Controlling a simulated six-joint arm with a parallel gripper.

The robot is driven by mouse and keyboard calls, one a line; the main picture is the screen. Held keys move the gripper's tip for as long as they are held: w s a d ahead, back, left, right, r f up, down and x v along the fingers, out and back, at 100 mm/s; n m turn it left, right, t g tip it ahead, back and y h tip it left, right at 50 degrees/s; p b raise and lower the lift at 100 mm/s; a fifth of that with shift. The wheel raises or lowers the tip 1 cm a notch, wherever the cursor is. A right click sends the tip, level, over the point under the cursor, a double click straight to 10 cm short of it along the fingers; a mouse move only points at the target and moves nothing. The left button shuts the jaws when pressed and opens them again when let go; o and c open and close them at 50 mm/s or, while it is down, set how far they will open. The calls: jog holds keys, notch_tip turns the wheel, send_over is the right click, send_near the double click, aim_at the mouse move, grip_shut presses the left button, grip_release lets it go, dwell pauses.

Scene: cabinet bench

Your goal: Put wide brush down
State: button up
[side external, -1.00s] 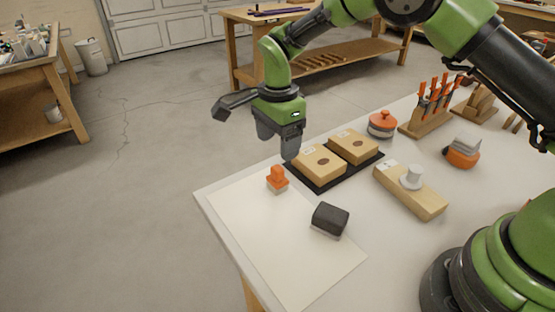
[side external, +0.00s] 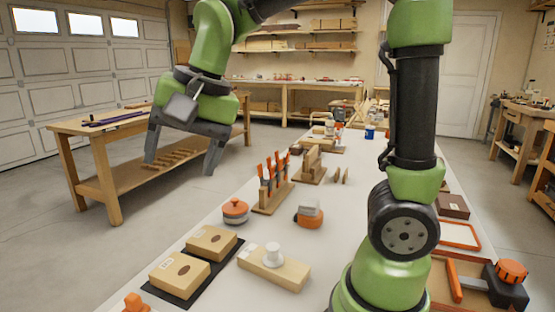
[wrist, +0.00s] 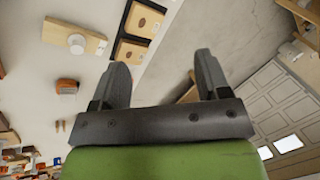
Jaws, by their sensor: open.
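My gripper (side external: 181,165) is open and empty, raised high beyond the left edge of the bench. It also shows in the wrist view (wrist: 160,72), with nothing between its fingers. A small orange-handled tool (side external: 136,303) stands at the lower left edge of the side view, partly cut off. An orange and grey tool (side external: 309,212) stands on the bench right of the chisel rack. I cannot tell which of these is the wide brush. My gripper is well apart from both.
Two wooden blocks (side external: 210,243) lie on a dark mat. Beside them are a wooden plank with a white knob (side external: 273,268), a round orange-topped item (side external: 235,211) and a chisel rack (side external: 273,196). An orange-edged tray (side external: 460,235) lies at the right.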

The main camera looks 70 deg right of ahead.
jog(key=s+d+n+t, duration=0.1)
jog(key=s+n+t, duration=0.2)
jog(key=s, duration=1)
jog(key=shift+d+n, duration=0.3)
jog(key=shift+n, duration=1.2)
jog(key=shift+r, duration=0.1)
